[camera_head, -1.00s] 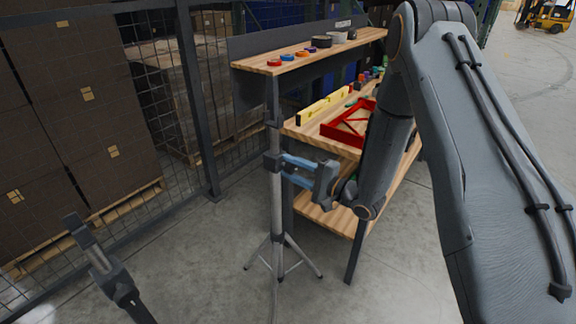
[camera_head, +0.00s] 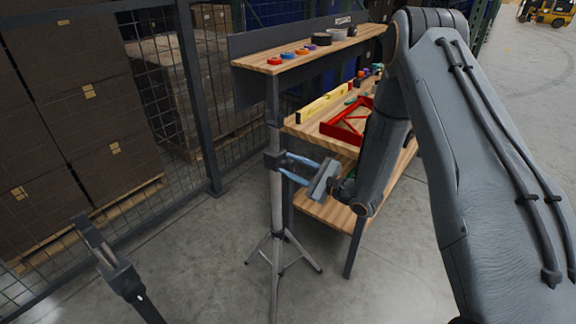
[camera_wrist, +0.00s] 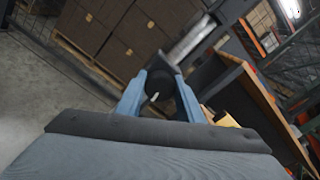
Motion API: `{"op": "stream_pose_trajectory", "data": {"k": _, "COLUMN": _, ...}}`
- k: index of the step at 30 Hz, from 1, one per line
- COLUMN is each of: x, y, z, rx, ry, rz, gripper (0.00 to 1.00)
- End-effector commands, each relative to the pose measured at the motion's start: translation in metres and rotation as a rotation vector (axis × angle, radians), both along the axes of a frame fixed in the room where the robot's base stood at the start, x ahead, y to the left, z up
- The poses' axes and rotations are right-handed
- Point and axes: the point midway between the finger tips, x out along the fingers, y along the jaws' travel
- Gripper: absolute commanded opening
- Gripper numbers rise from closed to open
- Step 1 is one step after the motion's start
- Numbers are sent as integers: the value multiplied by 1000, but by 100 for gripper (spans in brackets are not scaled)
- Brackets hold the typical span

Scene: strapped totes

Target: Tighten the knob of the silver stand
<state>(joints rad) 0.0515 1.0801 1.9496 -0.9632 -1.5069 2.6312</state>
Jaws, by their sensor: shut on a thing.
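The silver stand (camera_head: 277,205) stands upright on a tripod base in front of the workbench. A dark collar (camera_head: 272,162) sits partway up its pole. In the wrist view the dark round knob (camera_wrist: 160,84), with a pale mark on it, lies between the two blue fingers of my gripper (camera_wrist: 164,90). The pole (camera_wrist: 192,42) runs behind it at a slant. In the head view my gripper (camera_head: 283,163) reaches the collar from the right, its palm tilted. It is shut on the knob, which is mostly hidden there by the fingers.
A wooden workbench (camera_head: 318,137) with a red tray (camera_head: 343,134) and a yellow level (camera_head: 322,104) is close behind the stand. A mesh fence (camera_head: 165,95) and stacked boxes (camera_head: 85,90) are at left. Another dark stand-like fixture (camera_head: 112,268) is at front left.

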Motion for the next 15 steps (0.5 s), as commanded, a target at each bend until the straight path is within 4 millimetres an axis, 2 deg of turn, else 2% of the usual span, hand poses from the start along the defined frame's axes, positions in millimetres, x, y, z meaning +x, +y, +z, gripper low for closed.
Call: {"op": "stream_pose_trajectory", "data": {"k": 15, "x": 2, "y": -4, "z": 0, "rx": 29, "ry": 39, "rz": -9, "gripper": 11}}
